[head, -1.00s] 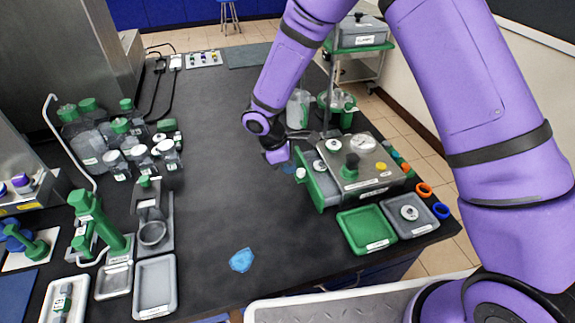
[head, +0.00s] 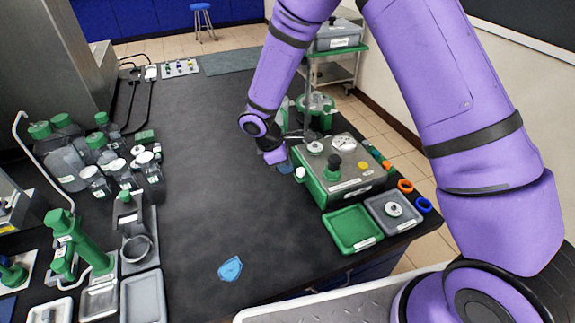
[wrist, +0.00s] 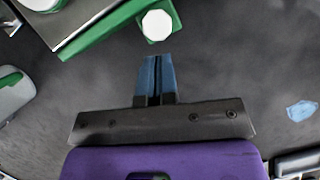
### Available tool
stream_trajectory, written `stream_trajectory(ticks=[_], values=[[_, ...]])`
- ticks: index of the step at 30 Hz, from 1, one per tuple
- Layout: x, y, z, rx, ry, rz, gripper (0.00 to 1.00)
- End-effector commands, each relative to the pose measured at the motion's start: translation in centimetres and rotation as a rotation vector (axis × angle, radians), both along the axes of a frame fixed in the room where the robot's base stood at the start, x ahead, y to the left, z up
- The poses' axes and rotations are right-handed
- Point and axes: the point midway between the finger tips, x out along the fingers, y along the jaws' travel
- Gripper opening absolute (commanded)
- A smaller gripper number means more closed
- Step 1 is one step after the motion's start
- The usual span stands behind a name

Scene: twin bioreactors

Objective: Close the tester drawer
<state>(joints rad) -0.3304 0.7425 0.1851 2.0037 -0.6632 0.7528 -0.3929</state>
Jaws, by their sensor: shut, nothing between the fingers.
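My gripper (head: 286,167) is just left of the knob.
A green tray (head: 352,229) and a grey tray (head: 378,206) lie in front of the tester. Clear-walled, green-lidded vessels (head: 314,108) stand behind it. A blue scrap (head: 230,269) lies on the bench (head: 195,200), whose middle is clear. Several bottles (head: 92,178) stand at left.

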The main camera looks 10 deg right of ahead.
Motion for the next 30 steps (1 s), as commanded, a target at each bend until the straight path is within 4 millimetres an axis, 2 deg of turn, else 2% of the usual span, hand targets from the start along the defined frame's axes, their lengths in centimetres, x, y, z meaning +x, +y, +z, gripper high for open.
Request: stream_trajectory(ticks=[4, 12, 18, 26, 30], values=[[0.1, 1.4, 0.4, 0.002, -0.003, -0.004, 0.0], [0.4, 3.5, 5.9, 0.003, -0.005, -0.004, 0.0], [0.5, 4.5, 8.4, 0.003, -0.003, -0.004, 0.0], [0.5, 4.8, 9.4, 0.002, -0.002, -0.005, 0.0], [0.5, 4.1, 10.7, 0.007, -0.021, -0.034, 0.0]])
